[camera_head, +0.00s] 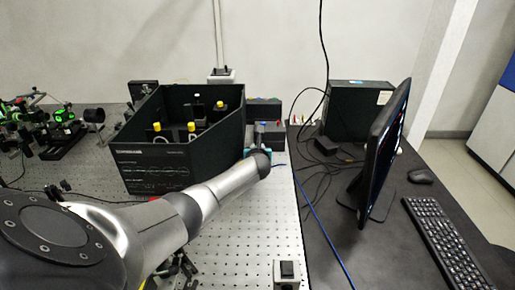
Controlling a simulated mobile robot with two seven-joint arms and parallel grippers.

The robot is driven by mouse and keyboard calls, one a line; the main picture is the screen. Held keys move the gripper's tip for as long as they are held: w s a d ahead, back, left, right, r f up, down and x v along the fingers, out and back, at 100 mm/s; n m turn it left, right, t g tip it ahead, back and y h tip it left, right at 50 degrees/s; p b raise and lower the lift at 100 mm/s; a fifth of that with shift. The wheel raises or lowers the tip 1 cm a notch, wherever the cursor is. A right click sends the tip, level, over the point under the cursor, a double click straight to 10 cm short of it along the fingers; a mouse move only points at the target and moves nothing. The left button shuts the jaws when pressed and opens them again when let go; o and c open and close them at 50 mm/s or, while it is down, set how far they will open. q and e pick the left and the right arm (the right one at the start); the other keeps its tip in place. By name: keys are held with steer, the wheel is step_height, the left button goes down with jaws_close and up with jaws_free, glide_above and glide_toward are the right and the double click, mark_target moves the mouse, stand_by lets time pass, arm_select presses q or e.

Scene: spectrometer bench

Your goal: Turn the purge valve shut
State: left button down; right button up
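My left arm comes in from the lower left and reaches across the bench to the right side of the open black box (145,165). Its end, with my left gripper (264,153), is at the box's right front corner. The fingers are too small and too hidden by the wrist to tell whether they are open or shut. A small teal part (249,152) shows beside the wrist. I cannot pick out the purge valve for certain; it may be hidden behind the wrist. My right gripper is not in view.
Yellow-capped parts (191,127) stand in the box. Optics with green lights (62,114) are at the left. A monitor (384,150), keyboard (446,240) and black computer case (357,108) stand on the right table. A blue cable (322,235) runs along the perforated bench's (240,235) edge.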

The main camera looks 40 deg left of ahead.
arm_select(q)
steer(key=shift+w+d+f+n+g+y+b, duration=0.1)
steer(key=shift+w+n+g+y+b, duration=0.05)
steer(key=shift+n+g+y+b, duration=0.8)
steer(key=shift+n+g+y, duration=0.25)
steer(key=shift+n+g, duration=0.1)
steer(key=shift+n, duration=0.2)
steer(key=c, duration=0.7)
jaws_free()
steer(key=shift+c, duration=0.2)
steer(key=shift+d, duration=0.1)
